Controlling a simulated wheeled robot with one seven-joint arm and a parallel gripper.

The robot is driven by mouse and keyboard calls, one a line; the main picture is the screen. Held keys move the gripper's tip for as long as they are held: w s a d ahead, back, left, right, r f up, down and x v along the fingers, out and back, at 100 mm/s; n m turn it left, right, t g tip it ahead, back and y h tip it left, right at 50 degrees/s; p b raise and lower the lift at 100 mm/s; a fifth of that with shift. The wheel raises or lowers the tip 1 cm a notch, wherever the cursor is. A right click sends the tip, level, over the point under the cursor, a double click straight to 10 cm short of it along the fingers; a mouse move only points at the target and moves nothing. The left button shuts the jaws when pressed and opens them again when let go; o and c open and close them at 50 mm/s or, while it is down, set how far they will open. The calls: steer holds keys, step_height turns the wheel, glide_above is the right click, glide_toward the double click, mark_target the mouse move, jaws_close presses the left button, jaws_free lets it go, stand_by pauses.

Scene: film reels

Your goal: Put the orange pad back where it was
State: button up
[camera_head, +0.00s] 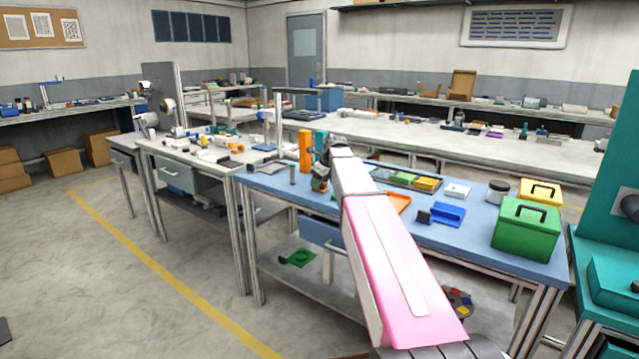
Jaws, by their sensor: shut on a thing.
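A flat orange piece (399,202), which looks like the orange pad, shows at the right edge of my arm on the blue-topped table (478,238). My arm hides its left part. My gripper (320,184) is beyond the far end of my arm, low over the left part of this table. It is small and partly hidden here. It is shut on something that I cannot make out. An upright orange block or cylinder (306,150) is just left of my gripper; whether they touch is unclear.
A teal upright thing (321,140) is behind my gripper. A tray of coloured bins (406,180), a blue holder (442,214), a dark-lidded jar (497,191), a green box (526,230) and a yellow box (541,193) occupy the table's right half. Open floor lies left.

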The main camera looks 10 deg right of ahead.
steer(key=shift+f, duration=0.1)
steer(key=o, duration=0.8)
steer(key=shift+o, duration=0.2)
steer(key=v, duration=1.2)
